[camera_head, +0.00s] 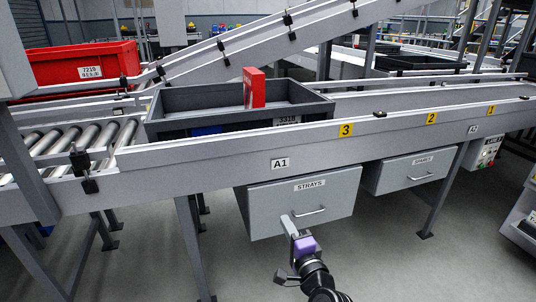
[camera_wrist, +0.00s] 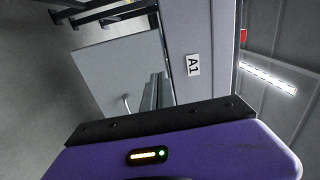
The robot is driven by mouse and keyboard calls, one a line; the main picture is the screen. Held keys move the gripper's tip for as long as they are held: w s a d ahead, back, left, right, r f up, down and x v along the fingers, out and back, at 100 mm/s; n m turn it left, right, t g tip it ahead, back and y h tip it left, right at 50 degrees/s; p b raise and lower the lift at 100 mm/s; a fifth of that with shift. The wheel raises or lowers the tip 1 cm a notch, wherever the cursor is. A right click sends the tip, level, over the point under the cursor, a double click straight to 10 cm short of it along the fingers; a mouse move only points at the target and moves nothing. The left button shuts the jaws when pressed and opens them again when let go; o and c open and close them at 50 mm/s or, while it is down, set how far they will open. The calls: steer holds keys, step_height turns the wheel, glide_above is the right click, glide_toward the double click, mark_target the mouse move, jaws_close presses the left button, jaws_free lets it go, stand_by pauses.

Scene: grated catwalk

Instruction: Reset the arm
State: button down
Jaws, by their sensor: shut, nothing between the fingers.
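My gripper (camera_head: 288,222) has a purple body and grey fingers, and is in front of the grey drawer marked STRAYS (camera_head: 265,205). The fingers are together and empty. Their tips are just left of the drawer's bar handle (camera_head: 310,212); I cannot tell whether they touch the drawer front. In the wrist view the fingers (camera_wrist: 158,92) rise from behind the black edge of the purple body, with the handle (camera_wrist: 126,103) beside them. My arm reaches up from the bottom of the head view, bent at the wrist.
The conveyor's side rail, labelled A1 (camera_head: 280,163), runs above the drawer. A second drawer (camera_head: 415,170) hangs right. The floor in front is clear.

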step_height(320, 180, up, 4)
steer(key=s+d+n+t+h, duration=0.1)
steer(key=s+d+n, duration=0.1)
steer(key=n, duration=0.1)
steer(key=s+d+f+n+g+h, duration=0.1)
steer(key=s+d+n, duration=0.25)
steer(key=s, duration=1.35)
steer(key=s+d+f+n+g+h, duration=0.1)
steer(key=s+d+n, duration=0.25)
steer(key=s, duration=1.35)
steer(key=s+d+f+n+g+h, duration=0.1)
steer(key=s+d+n+g+h, duration=0.3)
steer(key=s, duration=1.3)
step_height(320, 180, up, 28)
steer(key=t+y+p, duration=0.2)
steer(key=p, duration=2.6)
steer(key=shift+s+a+n, duration=0.2)
steer(key=shift+a+n, duration=0.2)
steer(key=shift+a, duration=0.05)
